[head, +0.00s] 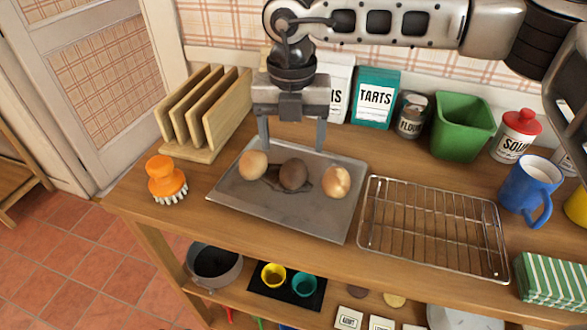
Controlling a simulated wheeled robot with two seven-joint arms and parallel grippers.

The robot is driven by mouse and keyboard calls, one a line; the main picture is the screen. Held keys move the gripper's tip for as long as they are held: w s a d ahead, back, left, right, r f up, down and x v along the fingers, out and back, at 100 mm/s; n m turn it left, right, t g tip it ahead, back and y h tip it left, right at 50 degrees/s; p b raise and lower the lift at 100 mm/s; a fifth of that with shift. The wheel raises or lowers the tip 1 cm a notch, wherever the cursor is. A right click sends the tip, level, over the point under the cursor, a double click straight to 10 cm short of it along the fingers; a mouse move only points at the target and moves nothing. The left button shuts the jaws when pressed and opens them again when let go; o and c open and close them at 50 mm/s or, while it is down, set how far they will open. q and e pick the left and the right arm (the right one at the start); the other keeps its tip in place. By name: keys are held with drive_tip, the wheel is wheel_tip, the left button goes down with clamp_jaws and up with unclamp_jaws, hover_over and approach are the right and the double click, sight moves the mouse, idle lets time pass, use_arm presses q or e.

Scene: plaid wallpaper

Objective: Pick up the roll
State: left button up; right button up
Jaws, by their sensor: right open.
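Three rolls lie in a row on a grey metal baking tray (290,216) on the wooden worktop. The left roll (253,165) is pale golden, the middle roll (293,174) is dark brown with a dark patch around it on the tray, and the right roll (336,181) is golden with a lighter spot. My right gripper (292,146) points down above the tray's back part, behind and above the middle roll. Its two fingers are spread apart with nothing between them. My left gripper does not show.
A wire cooling rack (433,228) lies right of the tray. A wooden slatted rack (205,110) and an orange brush (166,180) stand left. The TARTS box (375,98), a can (411,116), green bin (462,127), soup jar (515,137) and blue mug (530,185) stand behind or right.

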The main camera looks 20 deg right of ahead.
sight(294, 165)
drive_tip(key=shift+s+f+p, duration=0.2)
drive_tip(key=shift+f+p, duration=0.45)
drive_tip(key=shift+f, duration=2.9)
drive_tip(key=c, duration=1.1)
